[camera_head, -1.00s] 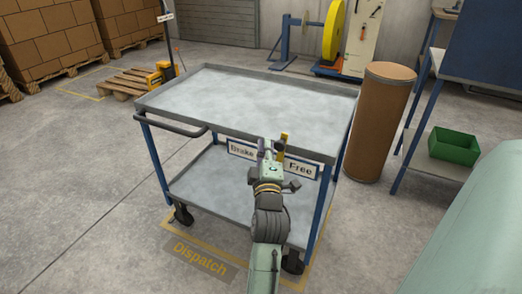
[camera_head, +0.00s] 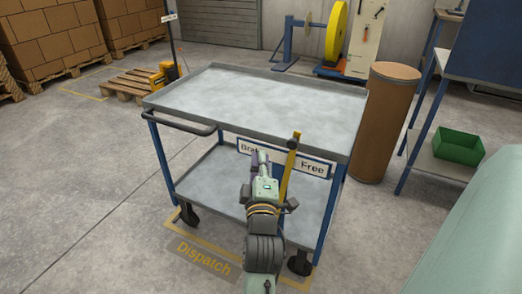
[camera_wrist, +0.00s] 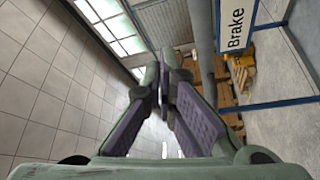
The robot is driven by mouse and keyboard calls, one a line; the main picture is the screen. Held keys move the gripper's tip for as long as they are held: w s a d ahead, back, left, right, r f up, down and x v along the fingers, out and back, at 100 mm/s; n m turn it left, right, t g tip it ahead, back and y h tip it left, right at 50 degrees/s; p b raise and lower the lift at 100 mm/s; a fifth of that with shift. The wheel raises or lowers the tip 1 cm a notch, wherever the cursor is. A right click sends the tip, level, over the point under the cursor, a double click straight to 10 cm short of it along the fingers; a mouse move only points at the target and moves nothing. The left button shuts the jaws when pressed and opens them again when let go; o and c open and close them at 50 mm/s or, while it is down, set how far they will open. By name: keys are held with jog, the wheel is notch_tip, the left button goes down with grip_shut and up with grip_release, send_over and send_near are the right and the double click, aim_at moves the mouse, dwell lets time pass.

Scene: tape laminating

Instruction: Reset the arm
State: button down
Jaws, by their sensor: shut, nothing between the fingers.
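My gripper (camera_head: 262,157) is in front of the cart (camera_head: 250,127), below its top tray's front edge. It is empty, and in the wrist view its two purple-padded fingers (camera_wrist: 167,88) are shut together at the tips. The yellow lever (camera_head: 290,165) stands just right of my gripper, leaning slightly right at its top. It stands in front of the "Brake" and "Free" sign (camera_head: 312,169), beside the "Free" word. My gripper and the lever hide part of that sign. The wrist view also shows the "Brake" label (camera_wrist: 235,22).
The cart's top tray is empty. A brown drum (camera_head: 386,125) stands right of the cart, by a blue-legged bench with a green bin (camera_head: 458,147). A pallet (camera_head: 128,87) and stacked boxes (camera_head: 50,40) are at back left. The floor at left is clear.

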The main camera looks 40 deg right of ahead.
jog(key=shift+v, duration=0.9)
